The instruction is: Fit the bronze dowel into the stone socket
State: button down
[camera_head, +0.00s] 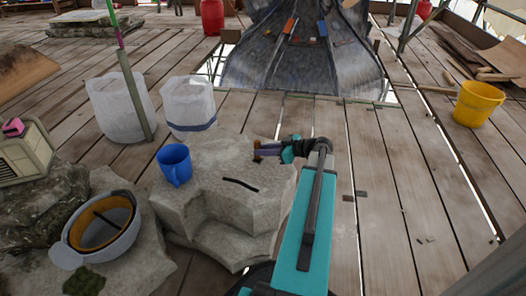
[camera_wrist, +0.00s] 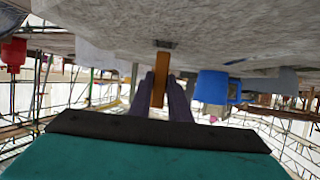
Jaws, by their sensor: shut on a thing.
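My gripper (camera_head: 268,150) is low over the pale stone block (camera_head: 225,215), near its upper right in the head view. In the wrist view its two dark purple fingers (camera_wrist: 161,98) are shut on the bronze dowel (camera_wrist: 161,78). The dowel is a flat orange-brown bar that sticks out past the fingertips towards the stone. A small dark slot, seemingly the socket (camera_wrist: 163,43), shows in the stone just beyond the dowel's end. I cannot tell whether the dowel touches the stone. In the head view only a little of the dowel (camera_head: 257,152) shows, and the socket cannot be made out.
A blue mug (camera_head: 174,164) stands on the block's left part. A thin dark strip (camera_head: 240,184) lies on the top. An upturned helmet (camera_head: 101,225) lies at the left. White buckets (camera_head: 188,105) stand behind, and a yellow bucket (camera_head: 478,103) stands at the right.

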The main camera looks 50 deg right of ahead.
aim_at(260, 158)
jog(key=shift+f+b, duration=1.8)
jog(key=shift+f, duration=0.35)
dwell(1.1)
jog(key=c, duration=1.6)
grip_release()
jog(key=shift+o, duration=0.2)
jog(key=shift+f, duration=0.1)
jog(key=shift+s, duration=0.1)
jog(key=p+v, duration=0.2)
jog(key=v, duration=0.4)
jog(key=p+v, duration=0.2)
jog(key=v, duration=0.4)
jog(key=shift+r+p, duration=0.3)
jog(key=shift+p, duration=0.05)
jog(key=shift+v, duration=0.8)
